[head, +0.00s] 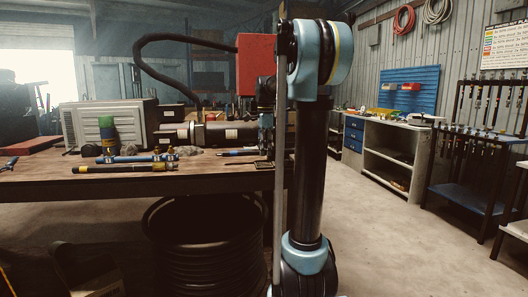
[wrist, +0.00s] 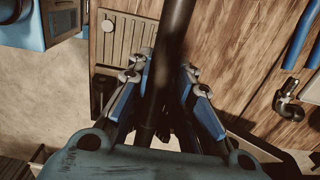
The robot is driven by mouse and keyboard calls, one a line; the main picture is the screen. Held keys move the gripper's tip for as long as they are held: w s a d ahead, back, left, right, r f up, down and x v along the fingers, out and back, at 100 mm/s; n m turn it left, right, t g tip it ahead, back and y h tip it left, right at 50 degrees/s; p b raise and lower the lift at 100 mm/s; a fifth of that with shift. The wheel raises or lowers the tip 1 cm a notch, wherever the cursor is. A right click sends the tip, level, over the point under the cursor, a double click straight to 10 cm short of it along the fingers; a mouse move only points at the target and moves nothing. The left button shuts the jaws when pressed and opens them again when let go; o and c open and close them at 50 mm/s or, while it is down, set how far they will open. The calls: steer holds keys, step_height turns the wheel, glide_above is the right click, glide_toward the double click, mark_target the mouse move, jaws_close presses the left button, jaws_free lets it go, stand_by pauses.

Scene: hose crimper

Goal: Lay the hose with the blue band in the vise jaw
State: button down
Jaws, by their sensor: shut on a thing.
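My gripper (wrist: 161,76) is shut on a dark hose (wrist: 175,25), which runs lengthwise between the two fingers in the wrist view. No coloured band shows on the part of the hose seen there. In the head view my gripper (head: 265,143) is partly hidden behind my arm, low over the right end of the bench. A thin dark hose with a blue mark (head: 238,153) shows just left of it; I cannot tell if this is the held one. I cannot make out the vise jaw for sure.
The wooden bench (head: 200,179) also carries a black hose with yellow bands (head: 125,168), a blue tool (head: 137,158), a green-topped can (head: 107,135) and a dark cylindrical machine (head: 212,134). A red box (head: 254,62) stands above. A coiled black hose (head: 205,245) is below.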

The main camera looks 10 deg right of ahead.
steer(key=c, duration=1.4)
jaws_free()
steer(key=shift+o, duration=0.2)
step_height(320, 180, up, 11)
steer(key=s+f+n+t, duration=0.2)
steer(key=s+f+n, duration=1.6)
steer(key=s+f, duration=1.6)
steer(key=shift+s+f, duration=0.4)
steer(key=shift+f, duration=0.25)
